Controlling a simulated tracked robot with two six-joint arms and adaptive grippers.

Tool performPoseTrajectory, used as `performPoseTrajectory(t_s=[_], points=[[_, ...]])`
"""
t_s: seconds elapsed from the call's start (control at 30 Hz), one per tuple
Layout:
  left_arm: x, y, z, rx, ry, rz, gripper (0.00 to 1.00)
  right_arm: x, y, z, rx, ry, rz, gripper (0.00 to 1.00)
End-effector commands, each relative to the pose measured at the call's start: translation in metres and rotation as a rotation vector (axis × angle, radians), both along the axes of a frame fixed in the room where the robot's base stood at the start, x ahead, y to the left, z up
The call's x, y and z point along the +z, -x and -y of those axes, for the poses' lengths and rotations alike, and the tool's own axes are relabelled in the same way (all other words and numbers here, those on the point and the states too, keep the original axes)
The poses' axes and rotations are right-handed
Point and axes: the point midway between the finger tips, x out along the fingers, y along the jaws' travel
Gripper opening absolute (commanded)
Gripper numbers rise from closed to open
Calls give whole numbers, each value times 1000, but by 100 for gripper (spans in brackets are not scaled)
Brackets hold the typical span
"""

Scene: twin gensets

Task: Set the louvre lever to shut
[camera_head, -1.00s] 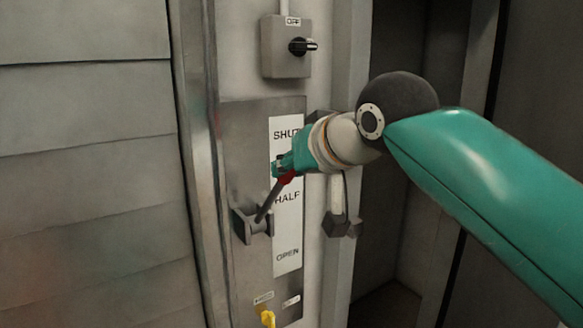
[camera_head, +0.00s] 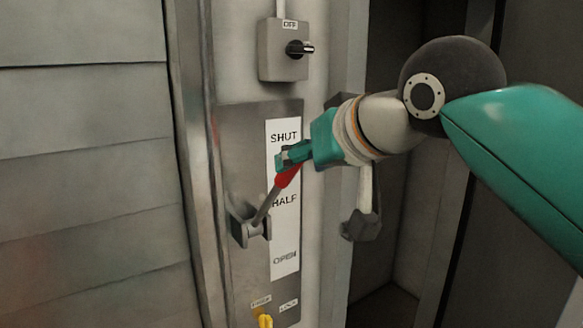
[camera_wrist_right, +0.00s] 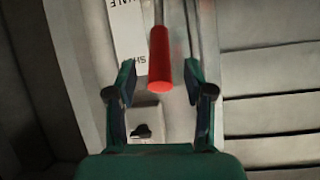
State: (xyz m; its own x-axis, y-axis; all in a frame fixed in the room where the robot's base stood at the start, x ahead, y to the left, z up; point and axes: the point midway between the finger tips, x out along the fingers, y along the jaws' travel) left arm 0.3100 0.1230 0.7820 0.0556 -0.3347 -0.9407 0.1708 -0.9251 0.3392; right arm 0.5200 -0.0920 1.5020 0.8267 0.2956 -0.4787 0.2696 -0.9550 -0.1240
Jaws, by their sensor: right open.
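The louvre lever (camera_head: 264,208) has a grey rod and a red grip (camera_head: 287,176). It pivots on a bracket at the panel's lower left and slants up to the right, its grip between the SHUT and HALF labels on the white scale plate (camera_head: 285,235). My right gripper (camera_head: 288,158) is at the grip's upper end. In the right wrist view the red grip (camera_wrist_right: 160,62) lies between the two open fingers (camera_wrist_right: 162,95), with a gap on both sides. My left gripper is out of view.
A grey switch box (camera_head: 285,50) with a black knob, labelled OFF, is above the panel. A yellow part (camera_head: 265,320) sits below it. Louvre slats (camera_head: 85,150) fill the left side. A dark recess lies to the right.

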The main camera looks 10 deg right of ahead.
Motion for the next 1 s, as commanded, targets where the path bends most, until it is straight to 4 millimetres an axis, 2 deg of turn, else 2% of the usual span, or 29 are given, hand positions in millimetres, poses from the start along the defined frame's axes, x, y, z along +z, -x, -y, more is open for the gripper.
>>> performPoseTrajectory(t_s=[0.1,0.3,0.73,0.87,0.97,1.0], points=[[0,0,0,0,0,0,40,13,21,7,0,-1,3,52],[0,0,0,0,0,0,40,25,44,15,1,-1,2,52],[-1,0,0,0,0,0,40,28,50,18,-1,1,-1,52],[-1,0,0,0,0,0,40,18,43,13,4,12,-13,52],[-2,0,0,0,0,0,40,-7,25,1,18,38,-40,52],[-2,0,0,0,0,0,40,-22,16,-5,26,51,-56,52]])
